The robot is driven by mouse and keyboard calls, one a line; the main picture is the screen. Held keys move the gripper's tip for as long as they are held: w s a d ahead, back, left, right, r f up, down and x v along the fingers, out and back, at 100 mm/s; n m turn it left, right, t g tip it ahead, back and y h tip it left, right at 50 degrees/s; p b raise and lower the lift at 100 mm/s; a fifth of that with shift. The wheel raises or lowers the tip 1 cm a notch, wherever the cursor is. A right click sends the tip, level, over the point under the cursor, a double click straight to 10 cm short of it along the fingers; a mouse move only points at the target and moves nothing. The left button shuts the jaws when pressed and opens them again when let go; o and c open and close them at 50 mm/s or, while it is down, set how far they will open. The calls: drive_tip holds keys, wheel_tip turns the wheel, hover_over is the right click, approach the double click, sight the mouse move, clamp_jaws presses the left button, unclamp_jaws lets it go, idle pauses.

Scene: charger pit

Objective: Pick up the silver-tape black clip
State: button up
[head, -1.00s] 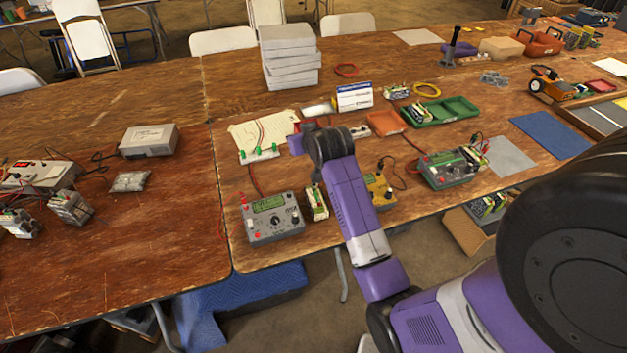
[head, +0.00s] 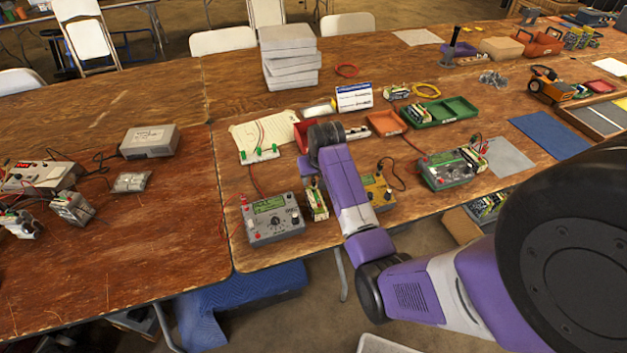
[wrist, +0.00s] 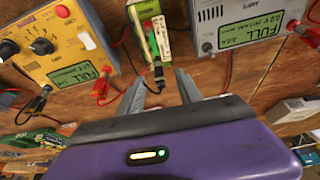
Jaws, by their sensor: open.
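In the wrist view a black clip (wrist: 158,74) with a dark lead hangs at the lower end of a green-and-white battery pack (wrist: 153,36). Silver tape on it is too small to make out. My gripper (wrist: 160,80) is open, its two grey fingers on either side of the clip's lead, apart from it as far as I can see. In the head view the pack (head: 317,203) stands between the grey charger (head: 272,218) and the yellow charger (head: 379,192). There my arm hides most of the gripper and the clip.
The yellow charger (wrist: 62,45) and the grey charger (wrist: 235,25) flank the pack closely in the wrist view. Another black clip (wrist: 38,102) and a red clip (wrist: 101,86) hang by the yellow charger. A red tray (head: 304,130) and orange tray (head: 386,122) lie behind.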

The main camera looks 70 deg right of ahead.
drive_tip(key=shift+x, duration=1.15)
clamp_jaws()
drive_tip(key=shift+r, duration=0.2)
wheel_tip(320, 180, up, 20)
drive_tip(key=b, duration=0.1)
drive_tip(key=shift+b, duration=0.3)
